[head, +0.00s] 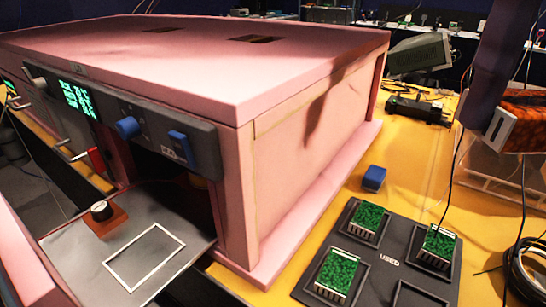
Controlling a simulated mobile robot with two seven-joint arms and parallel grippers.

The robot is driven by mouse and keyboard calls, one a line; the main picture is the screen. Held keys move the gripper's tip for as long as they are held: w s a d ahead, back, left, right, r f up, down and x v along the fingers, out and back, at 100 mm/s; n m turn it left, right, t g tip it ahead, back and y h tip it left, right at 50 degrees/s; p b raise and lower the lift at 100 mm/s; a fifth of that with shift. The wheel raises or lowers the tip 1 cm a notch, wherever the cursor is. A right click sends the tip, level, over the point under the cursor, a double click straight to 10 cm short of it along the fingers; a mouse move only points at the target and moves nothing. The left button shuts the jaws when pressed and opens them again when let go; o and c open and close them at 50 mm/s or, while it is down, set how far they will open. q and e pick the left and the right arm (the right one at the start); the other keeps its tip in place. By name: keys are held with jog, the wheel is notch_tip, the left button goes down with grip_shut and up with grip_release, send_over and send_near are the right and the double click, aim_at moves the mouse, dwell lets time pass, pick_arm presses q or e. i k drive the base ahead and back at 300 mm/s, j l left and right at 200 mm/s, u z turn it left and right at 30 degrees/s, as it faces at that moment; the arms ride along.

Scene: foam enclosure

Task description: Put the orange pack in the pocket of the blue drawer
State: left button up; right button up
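No pack that is clearly the orange pack shows. An orange-brown block with a dark round knob (103,212) sits on a pulled-out grey panel (75,258) at the lower left. A white rectangle outline (144,257) is on that panel, which looks grey rather than blue. I cannot tell whether it is the drawer or whether the outline is a pocket.
A large pink foam housing (190,60) fills the left and middle. A dark tray marked USED (388,262) holds several green-topped packs on the yellow table (420,165). A small blue block (374,177) lies behind the tray. Cables and a coil (525,270) are at the right.

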aim_at(145, 256)
jog(key=i+j, duration=0.1)
jog(key=j, duration=0.65)
jog(key=i+j, duration=0.1)
jog(key=j, duration=0.6)
